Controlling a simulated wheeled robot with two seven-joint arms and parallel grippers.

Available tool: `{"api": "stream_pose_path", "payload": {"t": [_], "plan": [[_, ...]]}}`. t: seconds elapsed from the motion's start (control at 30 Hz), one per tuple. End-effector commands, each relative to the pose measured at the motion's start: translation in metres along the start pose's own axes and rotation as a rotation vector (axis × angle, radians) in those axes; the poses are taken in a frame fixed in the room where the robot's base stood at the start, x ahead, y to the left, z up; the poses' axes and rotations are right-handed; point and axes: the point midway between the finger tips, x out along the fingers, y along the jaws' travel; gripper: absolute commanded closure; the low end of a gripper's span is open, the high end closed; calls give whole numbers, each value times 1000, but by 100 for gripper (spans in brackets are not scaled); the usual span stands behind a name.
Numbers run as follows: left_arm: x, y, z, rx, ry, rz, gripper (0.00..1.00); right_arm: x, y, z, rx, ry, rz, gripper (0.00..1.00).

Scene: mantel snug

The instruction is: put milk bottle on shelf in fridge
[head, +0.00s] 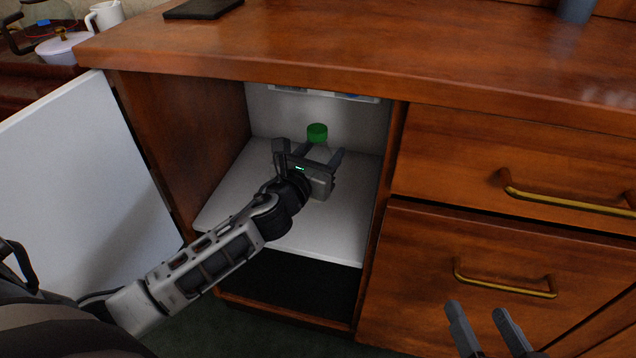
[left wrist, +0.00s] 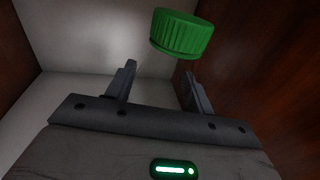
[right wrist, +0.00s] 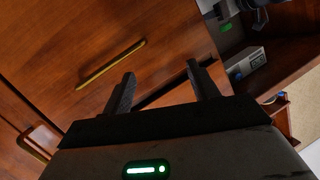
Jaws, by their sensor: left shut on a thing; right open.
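The milk bottle shows mainly as its ribbed green cap (head: 317,132), upright inside the open fridge; its pale body is hard to see against the white interior and is partly hidden by my gripper. The cap also shows in the left wrist view (left wrist: 180,35). My left gripper (head: 309,153) is shut on the bottle below the cap, over the white shelf (head: 225,205). I cannot tell whether the bottle's base touches the shelf. My right gripper (head: 477,310) is open and empty in front of the lower drawer.
The white fridge door (head: 80,165) stands open at the left. Wooden drawers with brass handles (head: 505,280) are at the right of the opening. A dark space lies below the shelf. The counter (head: 350,45) overhangs above. The shelf around the bottle looks clear.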

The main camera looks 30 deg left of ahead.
Motion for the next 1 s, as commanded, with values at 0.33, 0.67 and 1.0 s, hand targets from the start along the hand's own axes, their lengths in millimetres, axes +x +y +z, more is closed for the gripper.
{"api": "stream_pose_path", "payload": {"t": [0.33,0.67,1.0], "plan": [[19,14,-26,2,-7,1,85,4,-8,-4,123,89,-76,41],[22,15,-55,0,-6,-1,85,9,-9,-55,-90,391,-135,41],[22,15,-54,-1,-5,-1,85,8,-11,-63,-124,424,-136,41]]}}
